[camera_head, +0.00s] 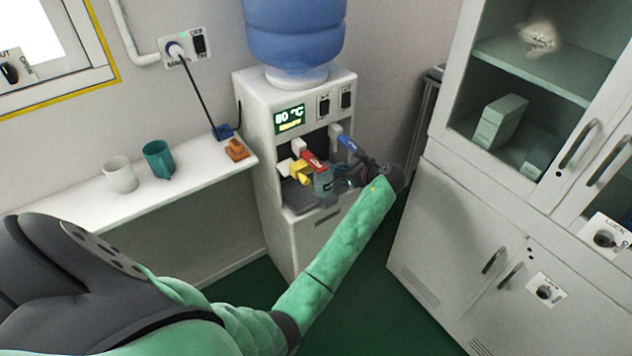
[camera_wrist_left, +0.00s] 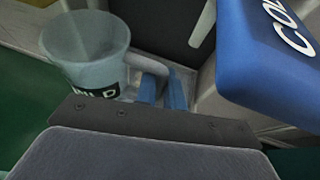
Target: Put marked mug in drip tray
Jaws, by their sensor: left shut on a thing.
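The marked mug (camera_head: 323,184) is pale grey-blue, with a dark label. In the left wrist view the mug (camera_wrist_left: 85,50) is close up, roughly upright, and its label shows letters ending in "LD". My left gripper (camera_head: 352,180) is inside the front of the water dispenser, shut on the mug's handle. Its blue fingertips (camera_wrist_left: 163,90) show around the handle in the wrist view. The drip tray (camera_head: 300,202) is the dark shelf at the bottom of the dispenser bay, at and below the mug. I cannot tell whether the mug touches it. My right gripper is not in view.
The dispenser (camera_head: 262,150) has a red tap lever (camera_head: 312,162) and a blue one (camera_head: 350,145), the blue one close to my gripper. A white mug (camera_head: 121,175) and a teal mug (camera_head: 158,160) stand on the shelf at left. A grey cabinet (camera_head: 450,220) stands at right.

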